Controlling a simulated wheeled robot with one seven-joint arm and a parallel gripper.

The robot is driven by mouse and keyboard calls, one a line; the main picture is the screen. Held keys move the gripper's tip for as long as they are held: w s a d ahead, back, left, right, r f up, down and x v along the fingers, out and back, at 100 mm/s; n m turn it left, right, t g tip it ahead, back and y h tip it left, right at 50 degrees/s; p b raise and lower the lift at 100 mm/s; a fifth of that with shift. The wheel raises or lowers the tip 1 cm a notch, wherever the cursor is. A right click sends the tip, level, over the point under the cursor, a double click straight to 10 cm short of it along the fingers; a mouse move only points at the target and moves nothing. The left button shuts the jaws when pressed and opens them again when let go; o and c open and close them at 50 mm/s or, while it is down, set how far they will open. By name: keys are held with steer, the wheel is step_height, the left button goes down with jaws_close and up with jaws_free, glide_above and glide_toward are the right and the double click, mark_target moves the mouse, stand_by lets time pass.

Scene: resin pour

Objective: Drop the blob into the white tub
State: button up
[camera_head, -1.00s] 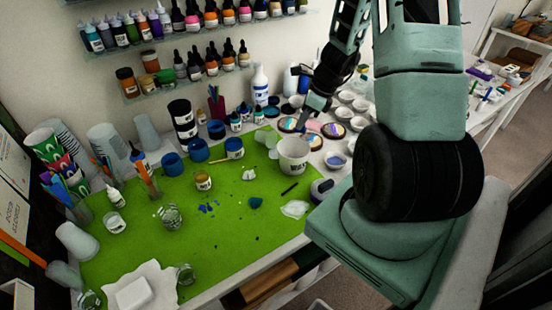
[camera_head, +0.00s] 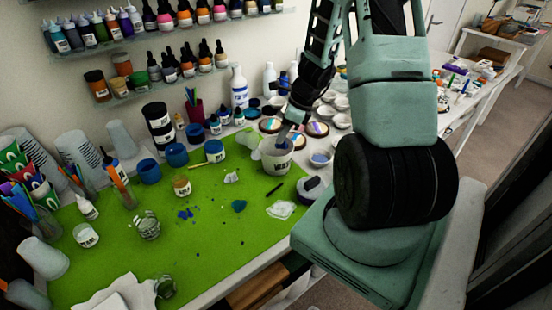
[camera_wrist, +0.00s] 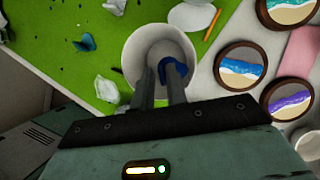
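The white tub (camera_head: 276,165) stands on the green mat near its right edge. My gripper (camera_head: 287,140) is above the tub, pointing down at its mouth. In the wrist view the tub (camera_wrist: 133,52) lies below my two fingers (camera_wrist: 158,75), which stand apart with a gap between them. A blue blob (camera_wrist: 180,72) shows at the tip of the right finger, within the tub's outline. I cannot tell whether it clings to that finger or rests inside the tub. A separate teal piece (camera_head: 239,206) lies on the mat.
Round painted coasters (camera_wrist: 240,65) lie right of the tub. Clear crumpled film (camera_head: 281,209) and a dark stick (camera_head: 275,189) lie in front of it. Blue pots (camera_head: 177,155) stand to the left, with a white bottle (camera_head: 239,88) behind.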

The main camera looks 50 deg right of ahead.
steer(key=shift+o, duration=1)
steer(key=v, duration=1.7)
steer(key=shift+r+b, duration=0.2)
steer(key=shift+b, duration=0.2)
steer(key=w+a+f+n+g+b, duration=0.1)
steer(key=a+n+g, duration=0.1)
steer(key=a+n, duration=1.05)
steer(key=w+a+f+n+g+b, duration=0.15)
steer(key=a+n, duration=0.65)
steer(key=a, duration=1)
steer(key=s+a+f+n+h, duration=0.2)
steer(key=s+a+n, duration=1.2)
steer(key=n, duration=0.3)
steer(key=shift+a+n+h, duration=0.3)
steer(key=shift+a+n, duration=0.05)
steer(key=shift+a, duration=0.05)
